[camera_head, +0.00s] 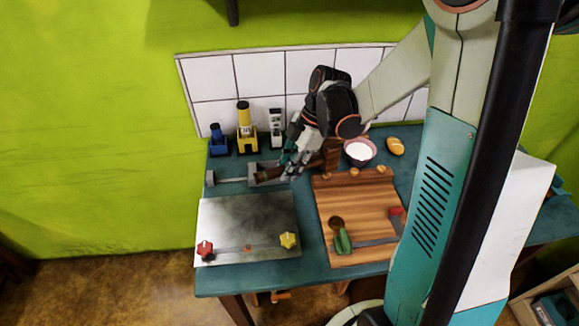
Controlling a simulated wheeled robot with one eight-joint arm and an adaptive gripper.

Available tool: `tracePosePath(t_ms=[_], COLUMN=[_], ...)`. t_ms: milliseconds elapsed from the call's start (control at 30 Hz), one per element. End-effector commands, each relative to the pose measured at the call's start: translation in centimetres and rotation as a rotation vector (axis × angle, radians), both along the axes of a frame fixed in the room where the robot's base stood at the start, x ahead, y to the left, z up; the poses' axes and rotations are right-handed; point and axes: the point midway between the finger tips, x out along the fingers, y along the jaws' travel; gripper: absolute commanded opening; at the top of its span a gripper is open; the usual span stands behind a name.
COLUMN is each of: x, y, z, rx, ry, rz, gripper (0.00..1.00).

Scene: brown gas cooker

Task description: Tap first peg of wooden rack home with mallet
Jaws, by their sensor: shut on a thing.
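A dark brown block (331,154) right of the gripper looks like the mallet's head. The striped wooden board (362,205), which seems to be the rack, lies on the right of the table. Small light-brown pegs (354,172) stand along its back edge. The leftmost peg (327,175) is just below the dark block. I cannot tell whether they touch, or how deep each peg sits.
A grey bracket (230,179) is at the left. A metal plate (247,215) with red and yellow knobs lies in front. Blue, yellow and white devices (245,128) stand behind. A bowl (359,151) and an orange-yellow item (395,146) are at the back right. A green item (343,241) lies on the board.

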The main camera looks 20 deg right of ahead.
Motion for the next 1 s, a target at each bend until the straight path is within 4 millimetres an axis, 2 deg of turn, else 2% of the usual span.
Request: tracePosePath(t_ms=[167,400,800,1000], x=[0.0,0.0,0.0,0.0], y=[0.0,0.0,0.0,0.0], z=[-0.9,-3.6,-0.3,-0.2], rx=[0.000,0.000,0.000,0.000], ry=[0.000,0.000,0.000,0.000], rz=[0.000,0.000,0.000,0.000], gripper=[0.00,0.00,0.00,0.00])
